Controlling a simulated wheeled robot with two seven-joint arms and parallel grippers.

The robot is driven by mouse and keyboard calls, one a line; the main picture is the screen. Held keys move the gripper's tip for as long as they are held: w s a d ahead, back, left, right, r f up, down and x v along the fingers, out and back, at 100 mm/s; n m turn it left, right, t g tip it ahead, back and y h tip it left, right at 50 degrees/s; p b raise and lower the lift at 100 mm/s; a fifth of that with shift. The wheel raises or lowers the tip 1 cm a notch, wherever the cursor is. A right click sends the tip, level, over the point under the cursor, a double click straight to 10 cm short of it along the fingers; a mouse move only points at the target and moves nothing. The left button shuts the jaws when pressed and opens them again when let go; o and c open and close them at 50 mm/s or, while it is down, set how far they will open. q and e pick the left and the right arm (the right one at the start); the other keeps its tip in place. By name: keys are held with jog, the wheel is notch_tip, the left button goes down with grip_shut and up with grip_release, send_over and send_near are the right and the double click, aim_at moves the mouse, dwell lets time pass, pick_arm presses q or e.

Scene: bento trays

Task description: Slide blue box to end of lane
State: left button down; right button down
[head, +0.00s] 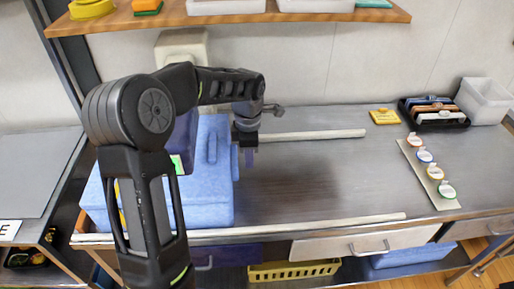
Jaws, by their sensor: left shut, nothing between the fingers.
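The blue box (210,200) sits at the left of the grey counter, between two pale rails. Its right face is near the left third of the lane, and my arm hides part of its left side and top. The back rail (313,134) and front rail (300,225) run left to right along the lane. My left gripper (248,155) points down, shut and empty, beside the box's upper right edge. I cannot tell whether it touches the box. My right gripper is not in view.
The lane (310,180) right of the box is clear. At the right are a strip with several round lids (427,172), a yellow item (384,117), a black tray (433,121) and a white bin (484,100). A wooden shelf (230,17) hangs above the back.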

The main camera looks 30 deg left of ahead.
pick_arm(q)
jog(key=shift+s+a+r, duration=0.1)
jog(key=shift+s+a, duration=0.4)
jog(key=shift+a, duration=0.2)
jog(key=shift+s+a, duration=0.1)
jog(key=s+a, duration=0.1)
jog(key=s+a+b, duration=0.1)
jog(key=a, duration=0.1)
jog(key=shift+s+a, duration=0.1)
